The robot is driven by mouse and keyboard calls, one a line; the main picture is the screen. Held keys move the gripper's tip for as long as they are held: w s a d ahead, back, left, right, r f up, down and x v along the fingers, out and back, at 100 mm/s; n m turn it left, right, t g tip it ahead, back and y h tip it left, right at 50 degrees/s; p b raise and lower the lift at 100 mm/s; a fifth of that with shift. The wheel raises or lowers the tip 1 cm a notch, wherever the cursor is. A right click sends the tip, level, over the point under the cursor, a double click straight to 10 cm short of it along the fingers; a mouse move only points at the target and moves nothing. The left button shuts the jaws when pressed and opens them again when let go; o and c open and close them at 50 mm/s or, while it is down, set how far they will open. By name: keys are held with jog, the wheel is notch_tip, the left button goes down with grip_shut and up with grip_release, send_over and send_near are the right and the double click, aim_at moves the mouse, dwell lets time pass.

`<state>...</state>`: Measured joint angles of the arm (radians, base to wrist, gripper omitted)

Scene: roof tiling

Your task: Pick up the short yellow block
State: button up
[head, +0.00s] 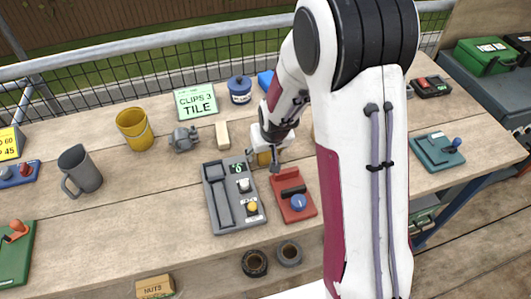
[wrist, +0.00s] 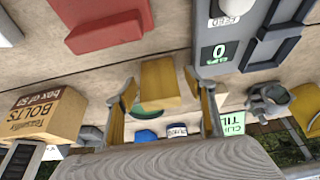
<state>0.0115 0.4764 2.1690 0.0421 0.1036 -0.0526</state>
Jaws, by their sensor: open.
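The short yellow block (head: 264,159) stands on the wooden table, partly hidden by my gripper in the head view. In the wrist view the yellow block (wrist: 160,82) shows between my two fingertips, with a visible gap on each side. My gripper (head: 269,150) is open and empty, pointing down at the block. Its fingers also show in the wrist view (wrist: 159,84), one on each side of the block. I cannot tell exactly how far down the fingers reach along it.
A grey panel (head: 222,211) and a red device (head: 285,187) lie close by. A pale block (head: 222,134), a grey clamp-like part (head: 184,139), a blue jar (head: 240,89) and a green sign (head: 196,101) stand around. A bolts box (wrist: 42,112) shows in the wrist view.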

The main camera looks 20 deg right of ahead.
jog(key=c, duration=1.2)
jog(key=shift+o, duration=0.2)
jog(key=shift+r, duration=0.1)
jog(key=shift+r, duration=4.9)
